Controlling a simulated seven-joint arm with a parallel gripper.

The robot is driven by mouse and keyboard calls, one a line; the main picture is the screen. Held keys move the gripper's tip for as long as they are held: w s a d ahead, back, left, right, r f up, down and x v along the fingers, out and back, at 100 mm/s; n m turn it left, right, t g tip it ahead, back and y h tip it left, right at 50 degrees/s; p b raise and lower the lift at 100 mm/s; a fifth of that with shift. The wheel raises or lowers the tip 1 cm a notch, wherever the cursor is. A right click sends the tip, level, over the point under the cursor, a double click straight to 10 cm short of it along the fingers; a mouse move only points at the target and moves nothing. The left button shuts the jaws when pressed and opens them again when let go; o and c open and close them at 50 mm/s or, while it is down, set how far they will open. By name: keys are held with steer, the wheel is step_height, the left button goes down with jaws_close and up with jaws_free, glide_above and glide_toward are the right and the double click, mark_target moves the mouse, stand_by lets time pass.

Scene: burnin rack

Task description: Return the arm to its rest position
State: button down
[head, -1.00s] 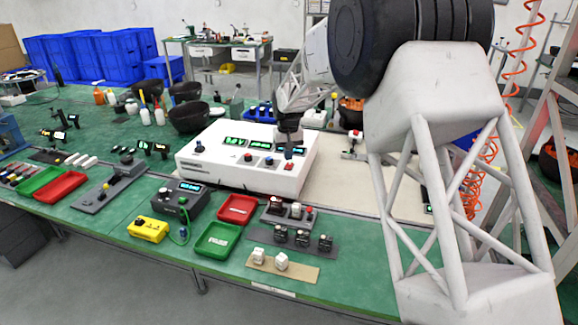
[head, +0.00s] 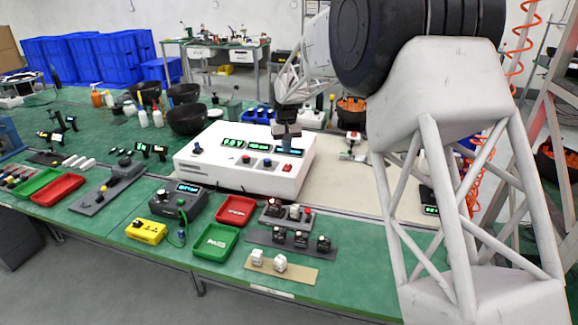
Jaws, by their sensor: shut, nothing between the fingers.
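I cannot tell the exact gap between the fingertips and the panel. My arm's large white and black links fill the right side of the head view.
A red tray (head: 236,210), a green tray (head: 215,242), a yellow box (head: 146,231) and a dark meter (head: 179,201) stand in front. Dark blocks lie on a grey strip (head: 262,238). Black bowls (head: 187,118) stand behind left. A pale mat (head: 345,185) right of the box is mostly clear.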

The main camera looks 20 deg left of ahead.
steer(key=s+d+r+m, duration=0.1)
steer(key=s+d+r, duration=0.5)
steer(key=d, duration=0.4)
steer(key=s+d+r+m+t, duration=0.1)
steer(key=s+d+r, duration=0.3)
steer(key=s+d, duration=0.4)
steer(key=s+d+r+m, duration=0.1)
steer(key=s+d+r, duration=0.45)
steer(key=d, duration=0.55)
steer(key=s+d+f+m, duration=0.1)
steer(key=s+d, duration=0.4)
steer(key=s, duration=0.6)
steer(key=s+d+f+m+t, duration=0.1)
steer(key=s+d+f, duration=0.1)
steer(key=s+d, duration=0.4)
steer(key=s+d+f+m, duration=0.1)
steer(key=s+d, duration=0.5)
steer(key=s, duration=1)
steer(key=shift+f+t, duration=0.3)
steer(key=shift+f, duration=0.5)
